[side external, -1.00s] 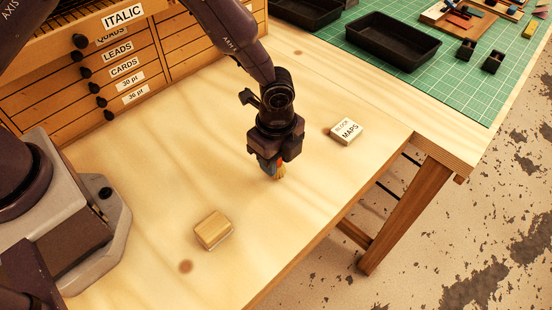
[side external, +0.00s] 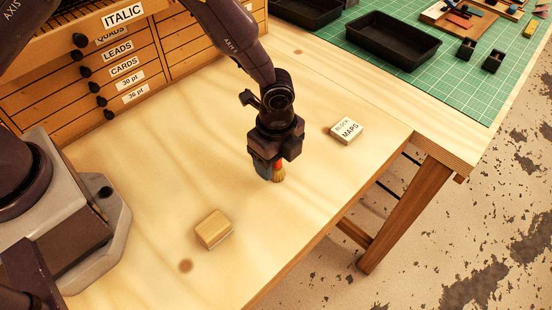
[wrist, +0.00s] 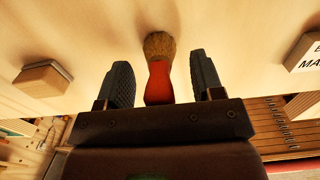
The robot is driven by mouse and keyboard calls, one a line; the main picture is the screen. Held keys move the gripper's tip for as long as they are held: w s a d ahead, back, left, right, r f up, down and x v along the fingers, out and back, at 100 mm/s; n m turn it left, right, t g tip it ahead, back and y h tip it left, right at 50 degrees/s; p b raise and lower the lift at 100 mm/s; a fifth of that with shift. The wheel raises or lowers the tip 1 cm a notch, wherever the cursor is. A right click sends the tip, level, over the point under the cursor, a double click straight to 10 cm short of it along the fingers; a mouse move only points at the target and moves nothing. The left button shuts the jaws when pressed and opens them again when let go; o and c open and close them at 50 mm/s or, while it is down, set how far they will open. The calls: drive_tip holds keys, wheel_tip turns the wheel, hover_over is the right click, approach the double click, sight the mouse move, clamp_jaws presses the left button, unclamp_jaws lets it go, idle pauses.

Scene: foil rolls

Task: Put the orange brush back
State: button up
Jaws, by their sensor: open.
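The brush has an orange-red handle and tan bristles. In the wrist view the brush (wrist: 159,82) lies between the two dark fingers of my gripper (wrist: 165,82), with a gap on each side. In the side view the brush (side external: 279,174) shows under my gripper (side external: 270,172), its bristles at the tabletop. The fingers are open around the handle and do not visibly touch it. The upper end of the handle is hidden by my gripper.
A tan block (side external: 213,230) lies at the front left and a white block labelled MAPS (side external: 346,131) at the right. A drawer cabinet (side external: 125,75) stands behind. Black trays (side external: 393,47) sit on a green mat (side external: 452,84) at the back right. The tabletop around my gripper is clear.

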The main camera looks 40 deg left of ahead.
wheel_tip(320, 180, up, 12)
drive_tip(key=shift+f, duration=0.25)
drive_tip(key=shift+a+r, duration=0.15)
drive_tip(key=shift+r, duration=0.15)
drive_tip(key=s+a+r+n+t, duration=0.2)
drive_tip(key=s+a+r+n, duration=0.4)
drive_tip(key=r, duration=0.3)
drive_tip(key=s+a+r+n+t, duration=0.2)
drive_tip(key=s+a+r+n, duration=0.2)
drive_tip(key=a+r+n, duration=0.35)
drive_tip(key=s+a+r+n+t, duration=0.1)
drive_tip(key=s+a+r+n, duration=0.2)
drive_tip(key=s, duration=0.5)
drive_tip(key=shift+a+r+n+t, duration=0.3)
drive_tip(key=shift+a+n, duration=0.15)
drive_tip(key=shift+n, duration=0.3)
drive_tip(key=shift+c, duration=0.2)
